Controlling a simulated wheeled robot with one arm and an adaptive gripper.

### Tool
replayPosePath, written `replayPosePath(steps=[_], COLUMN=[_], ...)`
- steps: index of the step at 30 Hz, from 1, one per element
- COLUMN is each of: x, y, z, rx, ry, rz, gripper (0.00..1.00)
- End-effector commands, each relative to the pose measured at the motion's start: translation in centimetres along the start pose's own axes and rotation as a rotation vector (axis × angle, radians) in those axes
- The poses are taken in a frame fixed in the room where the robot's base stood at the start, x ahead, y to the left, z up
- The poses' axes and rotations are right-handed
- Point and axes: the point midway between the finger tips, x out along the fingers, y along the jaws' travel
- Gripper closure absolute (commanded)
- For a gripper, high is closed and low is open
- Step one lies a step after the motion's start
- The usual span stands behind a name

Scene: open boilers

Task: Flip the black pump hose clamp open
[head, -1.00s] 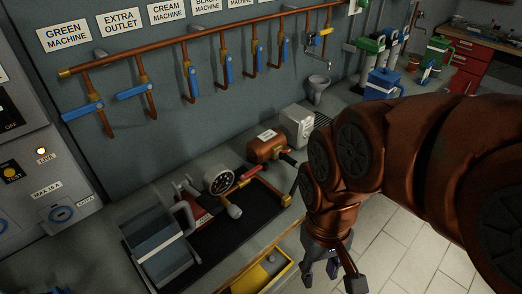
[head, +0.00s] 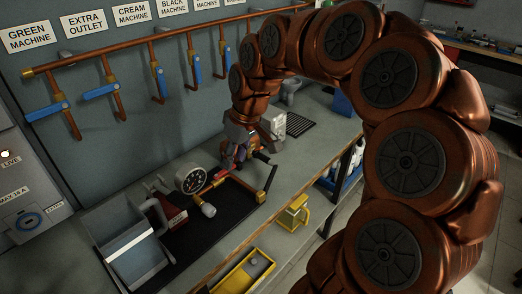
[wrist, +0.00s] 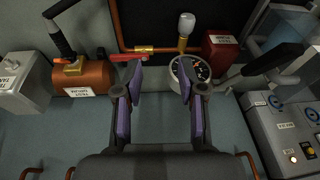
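My gripper (wrist: 160,78) is open and empty, its two purple-padded fingers apart above the pump bench. In the head view my gripper (head: 238,145) hangs over the rear of the pump set. A copper cylinder (wrist: 84,79) with a white label lies left of the fingers in the wrist view, with a black lever (wrist: 58,32) rising from it. The black lever also shows in the head view (head: 264,158). A red lever (wrist: 127,57) is by the left fingertip. The round gauge (wrist: 194,70) is partly behind the right finger. I cannot tell which part is the hose clamp.
A copper pipe (wrist: 122,25) runs beside the cylinder. A red labelled box (wrist: 219,50) and a grey switch panel (wrist: 285,125) are to the right. A metal tank (head: 130,245) and a yellow tray (head: 245,270) sit nearer. Wall pipes with blue handles run behind.

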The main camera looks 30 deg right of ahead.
Motion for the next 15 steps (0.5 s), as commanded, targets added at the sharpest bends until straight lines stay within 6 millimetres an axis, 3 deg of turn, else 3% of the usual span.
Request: replayPosePath(steps=[1,3,7,12,15], x=[0.8,1.2,1.9,2.6,2.8], y=[2.7,6.2,12.0,16.9,18.1], z=[-1.0,-2.0,-2.7,-2.4,-2.2], rx=[0.008,0.014,0.032,0.052,0.059], ry=[0.027,0.065,0.112,0.141,0.148], rz=[0.004,0.018,0.051,0.085,0.093], gripper=[0.60,0.60,0.60,0.60,0.60])
